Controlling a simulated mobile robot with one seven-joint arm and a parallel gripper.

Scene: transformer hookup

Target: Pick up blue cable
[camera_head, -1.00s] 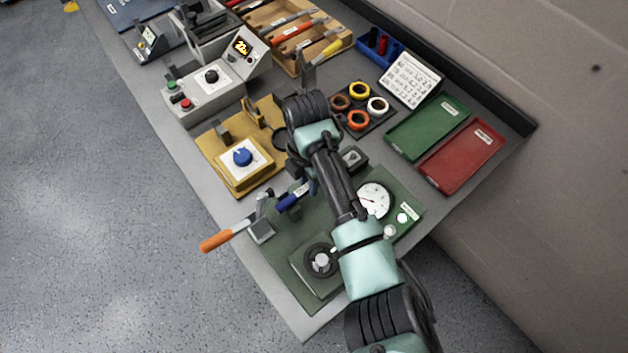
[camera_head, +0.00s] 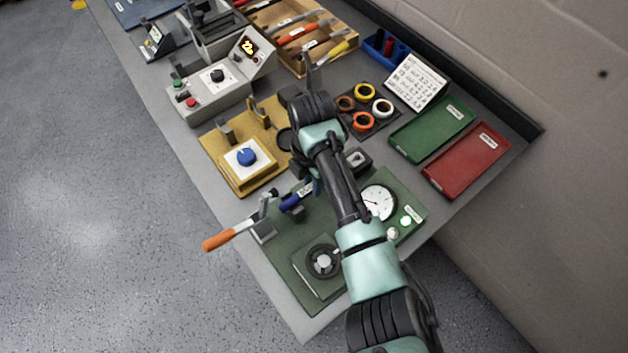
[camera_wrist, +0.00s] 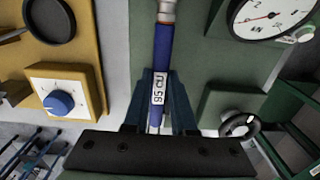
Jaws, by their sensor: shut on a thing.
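The blue cable (camera_wrist: 162,50) carries a white label and has a silver metal end at the top of the wrist view. In the head view a short part of the blue cable (camera_head: 291,203) shows over the green test fixture (camera_head: 285,240), left of my arm. My gripper (camera_wrist: 162,88) is shut on the cable, one dark blue finger on each side of the label. In the head view the gripper is mostly hidden by my own arm. I cannot tell whether the cable still touches the fixture.
A lever with an orange handle (camera_head: 222,239) juts over the table's left edge. A dial gauge (camera_head: 379,202) lies right of my arm. A yellow fixture with a blue knob (camera_head: 247,157) stands beyond. Green (camera_head: 433,130) and red (camera_head: 466,161) trays lie at the right.

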